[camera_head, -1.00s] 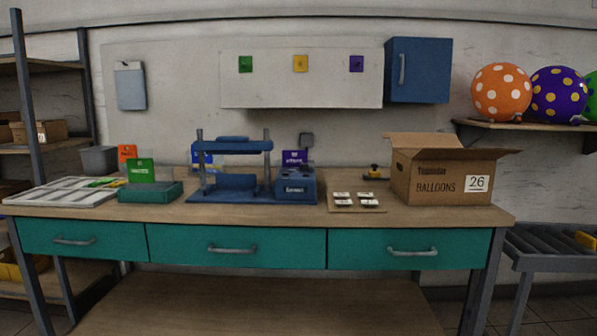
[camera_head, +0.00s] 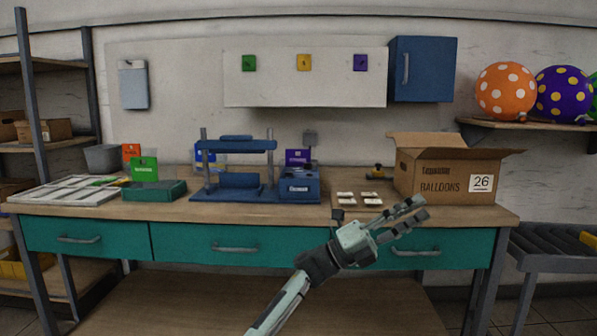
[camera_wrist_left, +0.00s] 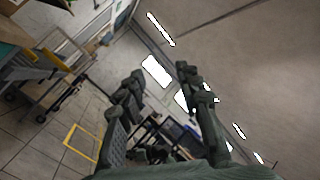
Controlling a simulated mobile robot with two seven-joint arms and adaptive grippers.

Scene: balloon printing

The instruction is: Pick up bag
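My left gripper (camera_head: 410,214) is raised in front of the right part of the workbench, fingers pointing up and to the right. In the left wrist view its two fingers (camera_wrist_left: 158,82) stand apart with nothing between them. No thing is plainly recognisable as a bag. Several small white labelled packets (camera_head: 346,195) lie on a thin brown board (camera_head: 338,213) left of the gripper. Small green and yellow items (camera_head: 104,182) lie at the white divided tray (camera_head: 62,194) on the far left. My right gripper is not in view.
A cardboard balloon box (camera_head: 430,178) with open flaps stands behind the gripper. A blue press (camera_head: 235,145) and a blue holder (camera_head: 299,188) stand mid-bench, with a green box (camera_head: 153,191) to their left. The teal drawers (camera_head: 237,246) line the front.

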